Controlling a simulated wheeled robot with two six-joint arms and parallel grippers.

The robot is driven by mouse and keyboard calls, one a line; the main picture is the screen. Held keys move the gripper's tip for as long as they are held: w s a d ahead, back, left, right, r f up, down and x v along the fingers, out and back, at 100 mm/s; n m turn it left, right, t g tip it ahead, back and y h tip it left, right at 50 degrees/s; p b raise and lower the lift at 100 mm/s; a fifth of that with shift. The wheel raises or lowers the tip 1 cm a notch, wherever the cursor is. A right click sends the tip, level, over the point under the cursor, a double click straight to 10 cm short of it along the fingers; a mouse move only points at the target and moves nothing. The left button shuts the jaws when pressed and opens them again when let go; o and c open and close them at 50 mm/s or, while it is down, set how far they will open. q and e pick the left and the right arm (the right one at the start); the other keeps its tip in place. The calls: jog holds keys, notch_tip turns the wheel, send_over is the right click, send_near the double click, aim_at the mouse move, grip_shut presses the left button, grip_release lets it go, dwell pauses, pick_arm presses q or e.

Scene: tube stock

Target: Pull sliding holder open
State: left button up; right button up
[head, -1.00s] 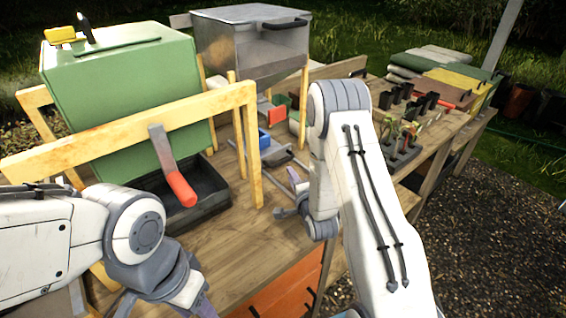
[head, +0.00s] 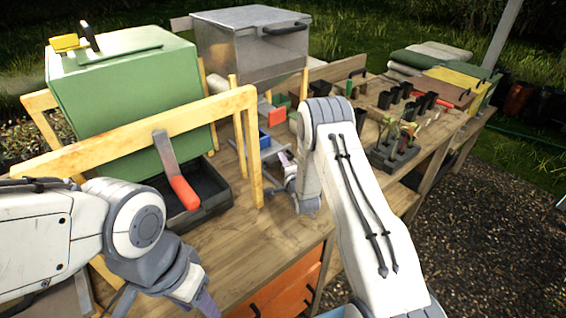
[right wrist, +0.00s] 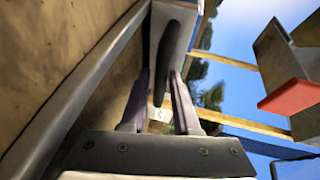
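The sliding holder (head: 265,157) is a grey piece on rails on the workbench, beside the blue bin. My right gripper (head: 284,160) is at its near end, partly hidden by my arm in the head view. In the right wrist view, a dark handle (right wrist: 176,40) stands at the tips of my right gripper (right wrist: 160,80) and runs down between the two fingers. The fingers stand apart, and narrow gaps show beside the handle. A grey rail (right wrist: 75,95) runs along the left. My left gripper (head: 205,302) is low at the left, cut by the lower edge; its opening is unclear.
A wooden frame (head: 120,135) with a red-handled tool (head: 180,185) stands left, before a green box (head: 130,85) and black tray (head: 215,190). A grey hopper (head: 250,45) stands behind. Black pots (head: 405,95) are right. Bare bench top (head: 240,225) lies in front.

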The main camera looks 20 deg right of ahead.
grip_shut()
dwell(1.3)
